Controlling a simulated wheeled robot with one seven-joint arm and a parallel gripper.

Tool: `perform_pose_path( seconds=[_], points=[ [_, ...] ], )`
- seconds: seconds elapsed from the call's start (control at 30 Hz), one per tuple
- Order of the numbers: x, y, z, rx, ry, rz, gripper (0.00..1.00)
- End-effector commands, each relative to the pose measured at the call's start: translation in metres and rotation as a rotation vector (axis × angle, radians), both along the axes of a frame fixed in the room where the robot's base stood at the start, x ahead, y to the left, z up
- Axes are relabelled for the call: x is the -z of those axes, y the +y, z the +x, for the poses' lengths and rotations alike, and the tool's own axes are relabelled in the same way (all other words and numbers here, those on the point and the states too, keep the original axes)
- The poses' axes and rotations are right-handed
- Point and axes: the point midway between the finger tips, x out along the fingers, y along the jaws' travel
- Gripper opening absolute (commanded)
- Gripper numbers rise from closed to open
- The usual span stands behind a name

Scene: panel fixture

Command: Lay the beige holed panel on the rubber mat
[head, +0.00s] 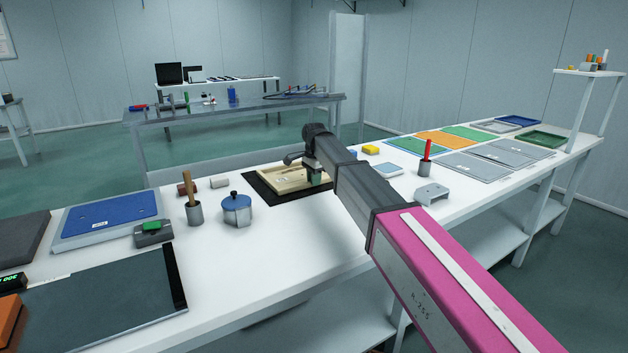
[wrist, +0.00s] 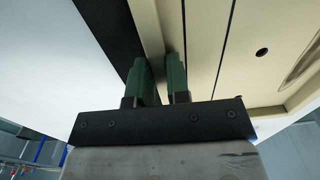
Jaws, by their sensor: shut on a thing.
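The beige holed panel (head: 276,179) has a raised rim and lies flat over the black rubber mat (head: 288,197). The mat shows as a dark border on its left and near sides. I cannot tell whether the panel touches the mat or is held slightly above it. My gripper (head: 318,177) is at the panel's right end in the head view, with the arm hiding part of it. In the wrist view, the green fingers (wrist: 163,76) are shut on the panel's rim. The panel (wrist: 225,45) shows a round hole and part of a slot there; a strip of mat (wrist: 112,40) runs alongside.
A blue-lidded pot (head: 237,210), a grey cup with a wooden handle (head: 194,214) and small cylinders stand left of the mat. A yellow block (head: 371,150), a cup with a red tool (head: 425,167) and a grey bracket (head: 432,193) stand to the right. Coloured sheets lie farther right.

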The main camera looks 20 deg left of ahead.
Motion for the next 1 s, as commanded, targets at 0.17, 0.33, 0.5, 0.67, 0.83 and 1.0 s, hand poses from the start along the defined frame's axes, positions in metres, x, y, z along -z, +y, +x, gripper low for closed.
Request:
perform_pose_path(
  seconds=[0.17,0.33,0.5,0.67,0.83,1.0],
  points=[
    [-0.001,0.000,0.000,0.000,-0.001,0.001,0.00],
    [0.001,0.000,0.000,0.000,0.000,0.000,0.39],
    [0.001,0.000,0.000,0.000,0.000,0.000,0.42],
    [-0.001,0.000,0.000,0.000,0.000,0.000,0.42],
    [-0.016,0.000,0.000,0.000,0.000,0.000,0.42],
    [-0.048,0.000,0.000,0.000,-0.001,0.001,0.42]
  ],
)
